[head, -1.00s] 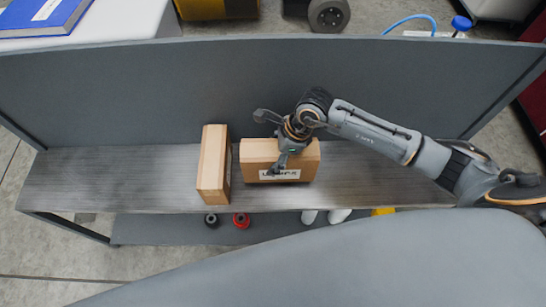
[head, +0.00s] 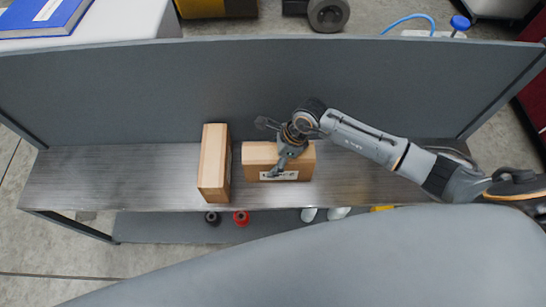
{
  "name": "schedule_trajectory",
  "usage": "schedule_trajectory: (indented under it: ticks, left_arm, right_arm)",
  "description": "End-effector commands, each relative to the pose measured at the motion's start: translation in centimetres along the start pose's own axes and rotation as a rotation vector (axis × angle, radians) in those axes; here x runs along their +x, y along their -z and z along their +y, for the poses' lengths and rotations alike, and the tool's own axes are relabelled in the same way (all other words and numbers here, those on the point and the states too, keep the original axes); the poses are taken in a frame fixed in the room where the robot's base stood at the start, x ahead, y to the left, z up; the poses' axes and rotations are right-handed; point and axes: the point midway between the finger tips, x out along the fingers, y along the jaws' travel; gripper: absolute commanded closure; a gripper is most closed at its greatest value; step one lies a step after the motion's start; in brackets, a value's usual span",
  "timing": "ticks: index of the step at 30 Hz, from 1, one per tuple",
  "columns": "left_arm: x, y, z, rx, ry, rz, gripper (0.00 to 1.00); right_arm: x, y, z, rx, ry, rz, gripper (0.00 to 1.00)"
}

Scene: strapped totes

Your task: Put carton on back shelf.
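A brown carton (head: 261,152) with a white label on its front face is at the middle of the grey shelf board. My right gripper (head: 276,150) comes in from the right over this carton. One finger lies against its labelled front face; the other is at the back side, its tip hidden. The gripper looks closed on the carton. The carton is low over the board; I cannot tell whether it touches. My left gripper is not in view.
A second, taller carton (head: 213,160) stands just left, with a narrow gap between. The shelf board (head: 110,175) is free at the far left and right. A grey back panel (head: 130,95) rises behind it. Red (head: 241,218) and black items sit below.

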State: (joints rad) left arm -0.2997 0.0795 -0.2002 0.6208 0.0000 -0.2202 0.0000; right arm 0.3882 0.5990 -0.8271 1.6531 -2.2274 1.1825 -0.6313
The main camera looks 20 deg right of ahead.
Motion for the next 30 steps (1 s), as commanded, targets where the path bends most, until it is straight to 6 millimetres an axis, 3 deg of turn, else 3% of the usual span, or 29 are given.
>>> schedule_trajectory:
  ticks: [14,17,30]
  left_arm:
    - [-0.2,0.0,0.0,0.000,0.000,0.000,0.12]
    - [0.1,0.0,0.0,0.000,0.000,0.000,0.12]
    - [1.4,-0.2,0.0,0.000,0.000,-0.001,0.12]
  right_arm:
    - [-0.5,-0.1,-0.1,0.000,0.002,0.000,0.12]
    - [-1.7,0.0,-0.1,-0.001,0.002,0.000,0.12]
    - [-10.4,0.0,-0.1,-0.002,0.003,0.000,0.12]
